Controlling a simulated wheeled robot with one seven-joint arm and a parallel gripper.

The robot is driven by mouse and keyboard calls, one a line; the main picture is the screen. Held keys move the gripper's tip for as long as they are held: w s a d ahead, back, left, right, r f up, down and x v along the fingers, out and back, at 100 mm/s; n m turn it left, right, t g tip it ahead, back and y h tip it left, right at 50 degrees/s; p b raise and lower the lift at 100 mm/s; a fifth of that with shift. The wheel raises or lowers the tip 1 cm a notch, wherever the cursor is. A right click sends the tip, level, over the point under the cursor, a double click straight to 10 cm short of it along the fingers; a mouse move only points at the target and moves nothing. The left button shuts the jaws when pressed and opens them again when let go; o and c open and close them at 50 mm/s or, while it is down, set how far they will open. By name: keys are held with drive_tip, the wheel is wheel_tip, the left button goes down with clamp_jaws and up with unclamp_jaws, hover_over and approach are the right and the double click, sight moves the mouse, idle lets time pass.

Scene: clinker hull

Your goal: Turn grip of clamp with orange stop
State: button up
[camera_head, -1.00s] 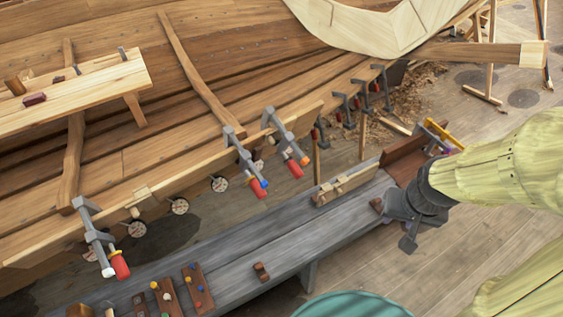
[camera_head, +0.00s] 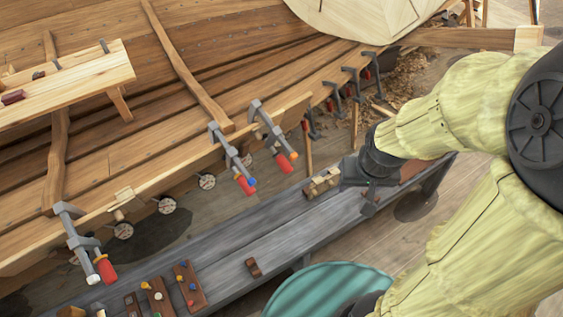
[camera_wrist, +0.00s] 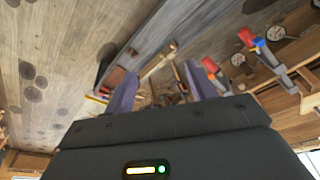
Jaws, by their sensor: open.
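The clamp with the orange stop (camera_head: 271,134) is the right one of the two grey clamps close together on the plank edge. Its red grip (camera_head: 284,163) hangs at the lower end, next to the small orange stop (camera_head: 294,155). My gripper (camera_head: 362,190) is right of and lower than this clamp in the head view, apart from it, over the bench. In the wrist view my gripper (camera_wrist: 161,88) has its two fingers spread with nothing held between them.
A clamp with a blue stop (camera_head: 231,157) sits just left, and one with a white stop (camera_head: 75,240) farther left. Several darker clamps (camera_head: 354,85) line the plank behind. The grey bench (camera_head: 225,255) below bears a wooden block tool (camera_head: 321,181) and peg boards (camera_head: 190,288).

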sight(283, 162)
drive_tip(key=w+f+n+t+y+b, duration=0.1)
drive_tip(key=w+f+n+t+b, duration=0.2)
drive_tip(key=w+f+b, duration=0.45)
drive_tip(key=w+f+n+t+y+b, duration=0.1)
drive_tip(key=w+f+n+t+b, duration=0.3)
drive_tip(key=f, duration=0.6)
drive_tip(key=w+a+f+n+t+y+b, duration=0.1)
drive_tip(key=a+f+t+y+b, duration=0.1)
drive_tip(key=a+f+y+b, duration=0.2)
drive_tip(key=w+a+f+n+t+y+b, duration=0.1)
drive_tip(key=a+f+t+y+b, duration=0.1)
drive_tip(key=f+b, duration=0.5)
drive_tip(key=a+f+y, duration=0.1)
drive_tip(key=y, duration=0.1)
drive_tip(key=shift+w+a+n+t+y+b, duration=0.25)
drive_tip(key=shift+a+n+t+y+b, duration=0.05)
drive_tip(key=shift+a+y+b, duration=0.1)
drive_tip(key=shift+w, duration=0.1)
drive_tip(key=p+x, duration=0.3)
drive_tip(key=x, duration=1.4)
drive_tip(key=shift+w, duration=0.1)
